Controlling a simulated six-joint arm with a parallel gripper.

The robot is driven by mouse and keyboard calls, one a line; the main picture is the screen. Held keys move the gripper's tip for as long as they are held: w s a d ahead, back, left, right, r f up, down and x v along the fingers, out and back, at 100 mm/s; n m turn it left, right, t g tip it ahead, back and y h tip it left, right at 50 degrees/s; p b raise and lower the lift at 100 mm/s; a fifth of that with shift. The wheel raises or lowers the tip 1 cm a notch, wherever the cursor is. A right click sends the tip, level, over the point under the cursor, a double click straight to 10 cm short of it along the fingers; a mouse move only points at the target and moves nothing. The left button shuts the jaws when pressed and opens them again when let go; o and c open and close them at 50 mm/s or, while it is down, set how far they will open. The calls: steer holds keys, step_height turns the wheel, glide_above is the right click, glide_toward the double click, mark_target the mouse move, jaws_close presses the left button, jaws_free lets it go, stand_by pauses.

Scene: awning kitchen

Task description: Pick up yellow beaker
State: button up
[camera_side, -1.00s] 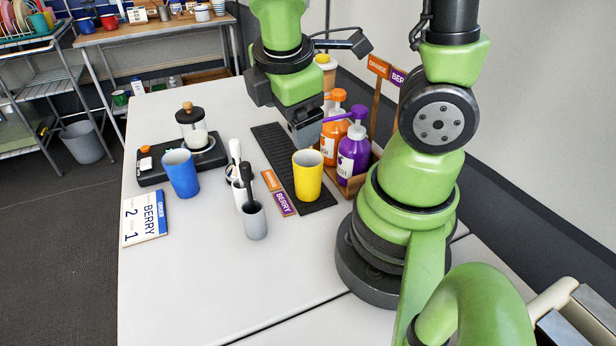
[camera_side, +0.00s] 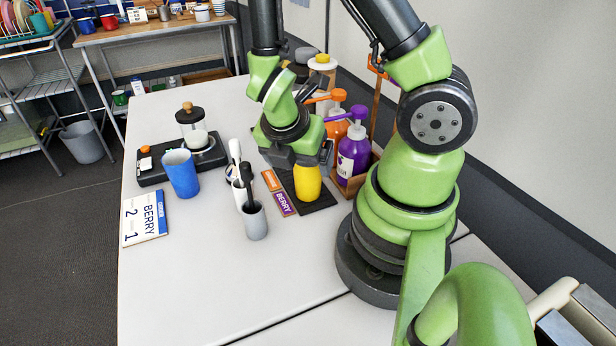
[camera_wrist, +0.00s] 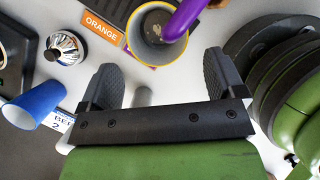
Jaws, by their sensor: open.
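The yellow beaker (camera_side: 307,184) stands upright on the dark strip mat in the side view. Its upper part is hidden by my gripper (camera_side: 300,158), which is directly over it or around its top; I cannot tell which. In the wrist view the yellow beaker (camera_wrist: 137,46) shows its rim and dark inside, just beyond and between the fingertips of my open gripper (camera_wrist: 161,60). Nothing is held. A purple pump spout (camera_wrist: 184,18) crosses over the beaker in this view.
Purple (camera_side: 352,160) and orange (camera_side: 333,130) pump bottles stand close to the right of my gripper. A grey cup (camera_side: 256,222) with tools, a blue cup (camera_side: 181,175) and a sign card (camera_side: 144,217) are to the left. The front tabletop is clear.

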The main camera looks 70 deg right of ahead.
mark_target(308, 177)
steer(key=shift+s+d+f, duration=0.15)
steer(key=shift+d+f, duration=0.7)
steer(key=shift+f, duration=0.1)
steer(key=shift+x, duration=1.45)
steer(key=shift+d, duration=0.1)
steer(key=c, duration=1.1)
steer(key=shift+r, duration=0.2)
